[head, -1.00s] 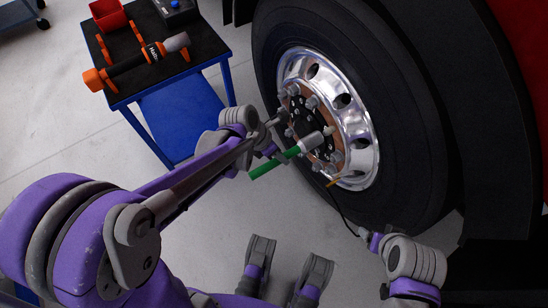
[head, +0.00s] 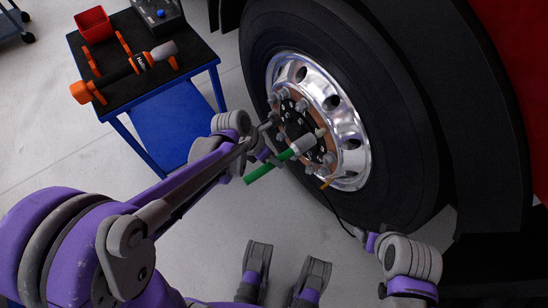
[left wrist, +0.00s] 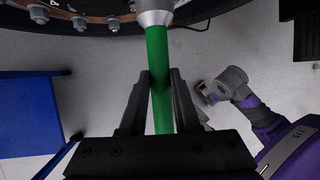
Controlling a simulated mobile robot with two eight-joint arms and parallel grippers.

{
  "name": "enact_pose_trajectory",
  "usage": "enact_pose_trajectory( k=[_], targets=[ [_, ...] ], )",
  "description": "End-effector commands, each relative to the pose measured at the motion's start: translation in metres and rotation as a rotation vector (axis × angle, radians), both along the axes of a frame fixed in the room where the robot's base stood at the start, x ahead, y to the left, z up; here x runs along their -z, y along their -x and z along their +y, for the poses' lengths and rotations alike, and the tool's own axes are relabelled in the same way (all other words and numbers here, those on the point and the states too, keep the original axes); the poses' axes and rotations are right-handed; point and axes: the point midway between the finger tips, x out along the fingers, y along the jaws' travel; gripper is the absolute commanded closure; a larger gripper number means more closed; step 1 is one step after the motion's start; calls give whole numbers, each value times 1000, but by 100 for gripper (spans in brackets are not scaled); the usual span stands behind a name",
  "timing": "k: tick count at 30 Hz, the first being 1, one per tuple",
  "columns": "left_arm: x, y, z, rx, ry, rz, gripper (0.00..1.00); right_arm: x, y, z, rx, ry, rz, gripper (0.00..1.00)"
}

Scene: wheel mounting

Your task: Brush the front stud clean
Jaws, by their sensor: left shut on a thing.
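A brush with a green handle (head: 266,173), a silver collar and a small pale tip is in my left gripper (head: 272,157). In the left wrist view, the jaws (left wrist: 161,80) are closed around the green handle (left wrist: 159,55). The brush's tip lies over the wheel hub (head: 297,125), among the studs. Whether it touches a stud, and which one is the front stud, I cannot tell. Several studs with grey nuts (left wrist: 82,22) ring the hub. My right gripper (head: 364,239) is low at the right, below the tyre, and its jaws are unclear.
The large tyre (head: 398,150) surrounds a polished rim (head: 349,157). A thin dark cable-like line with an orange end hangs below the rim. At upper left, a blue cart (head: 181,118) carries an orange-and-black tool (head: 122,73) and a red bin (head: 94,25). Bare floor lies between cart and wheel.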

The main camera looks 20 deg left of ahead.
Motion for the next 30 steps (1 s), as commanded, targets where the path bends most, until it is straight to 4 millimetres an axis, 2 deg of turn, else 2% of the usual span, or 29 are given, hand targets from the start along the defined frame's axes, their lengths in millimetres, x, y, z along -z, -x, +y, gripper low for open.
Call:
enact_pose_trajectory(
  k=[16,30],
  targets=[
    [0,-1,-1,0,0,0,100,0,0,0,0,0,0,25],
    [0,-11,-9,1,1,0,100,2,0,0,0,0,0,25]
  ],
)
